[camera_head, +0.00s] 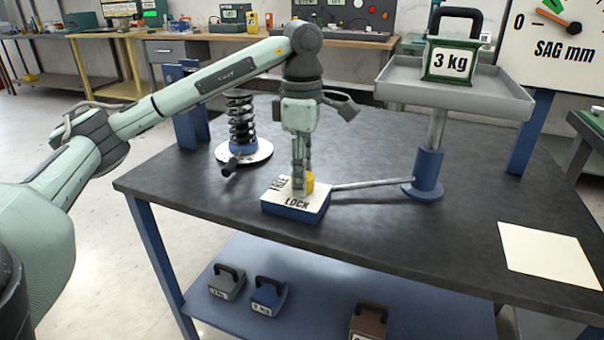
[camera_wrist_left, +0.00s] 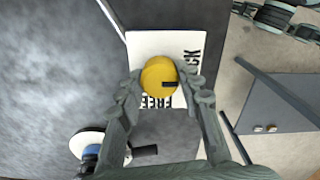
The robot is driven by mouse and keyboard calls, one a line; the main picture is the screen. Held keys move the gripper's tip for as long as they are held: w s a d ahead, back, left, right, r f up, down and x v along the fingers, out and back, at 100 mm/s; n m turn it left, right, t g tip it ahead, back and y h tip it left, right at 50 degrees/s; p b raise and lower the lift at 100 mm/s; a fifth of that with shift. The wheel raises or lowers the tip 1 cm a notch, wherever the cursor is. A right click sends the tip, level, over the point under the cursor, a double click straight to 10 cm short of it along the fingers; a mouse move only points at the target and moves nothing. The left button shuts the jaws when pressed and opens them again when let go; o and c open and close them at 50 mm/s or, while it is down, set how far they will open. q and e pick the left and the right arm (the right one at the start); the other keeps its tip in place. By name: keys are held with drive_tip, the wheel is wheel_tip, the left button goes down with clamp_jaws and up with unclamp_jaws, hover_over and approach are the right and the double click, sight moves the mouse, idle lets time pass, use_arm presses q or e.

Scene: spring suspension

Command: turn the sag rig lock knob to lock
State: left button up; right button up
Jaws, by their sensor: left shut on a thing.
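The yellow lock knob (camera_head: 310,182) stands on a small blue block with a white top plate (camera_head: 318,199) on the dark bench. LOCK is printed along the plate's front edge and FREE along its left side. My left gripper (camera_head: 302,186) points straight down and is shut on the knob. In the left wrist view the knob (camera_wrist_left: 157,68) sits between the two fingers of my left gripper (camera_wrist_left: 160,78). Its black mark points right, towards the LOCK side. One finger partly covers the LOCK lettering there.
A thin rod (camera_head: 365,184) runs from the block to a blue post (camera_head: 428,172) carrying a grey tray (camera_head: 470,92) with a 3 kg weight (camera_head: 449,64). A coil spring (camera_head: 241,118) stands behind left. Several weights lie on the lower shelf (camera_head: 330,285). The front bench is mostly clear.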

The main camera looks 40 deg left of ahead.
use_arm(q)
drive_tip(key=shift+r, duration=0.1)
drive_tip(key=o, duration=1.2)
drive_tip(key=shift+c, duration=0.2)
wheel_tip(320, 180, up, 12)
idle(0.4)
